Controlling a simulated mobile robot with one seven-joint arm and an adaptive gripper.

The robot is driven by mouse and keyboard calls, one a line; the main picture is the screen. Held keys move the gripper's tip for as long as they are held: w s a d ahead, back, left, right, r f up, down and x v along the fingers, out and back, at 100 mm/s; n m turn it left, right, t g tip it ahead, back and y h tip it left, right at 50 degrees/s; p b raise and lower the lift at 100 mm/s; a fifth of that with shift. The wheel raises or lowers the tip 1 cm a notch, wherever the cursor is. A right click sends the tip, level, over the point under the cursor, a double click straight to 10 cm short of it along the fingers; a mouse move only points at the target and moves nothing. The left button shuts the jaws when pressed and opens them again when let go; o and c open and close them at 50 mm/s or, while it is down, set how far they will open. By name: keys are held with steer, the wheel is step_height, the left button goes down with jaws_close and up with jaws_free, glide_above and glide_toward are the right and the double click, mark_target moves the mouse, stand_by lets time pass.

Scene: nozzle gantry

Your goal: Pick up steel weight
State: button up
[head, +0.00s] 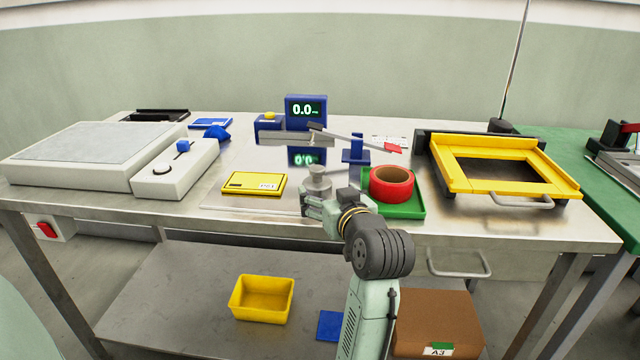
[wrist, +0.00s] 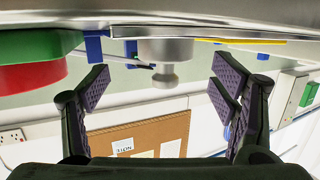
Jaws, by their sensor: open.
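The steel weight (head: 318,181) is a small silver cylinder with a knob on top, standing upright on the steel bench near its front edge. My gripper (head: 322,203) is just in front of it and hides its lower part in the head view. In the wrist view, which is upside down, the weight (wrist: 168,52) lies ahead with its knob pointing down the picture. My gripper (wrist: 161,86) is open there, with one finger to each side of the weight's line. The fingers appear apart from it.
A red tape roll (head: 391,182) in a green tray (head: 408,210) sits close on the right. A yellow case (head: 254,184) lies to the left. A blue stand (head: 356,150), a lever arm (head: 350,136) and a display (head: 306,110) stand behind. A yellow frame (head: 455,178) is further right.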

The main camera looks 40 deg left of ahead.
mark_target(319, 184)
steer(key=shift+s+a+p+x, duration=0.15)
steer(key=shift+p+x, duration=0.25)
steer(key=shift+x, duration=0.95)
steer(key=shift+s+a+p+x, duration=0.1)
steer(key=shift+p+x, duration=0.25)
steer(key=shift+x, duration=1.05)
steer(key=shift+r, duration=0.15)
steer(key=shift+c, duration=0.3)
jaws_close()
steer(key=shift+r, duration=0.2)
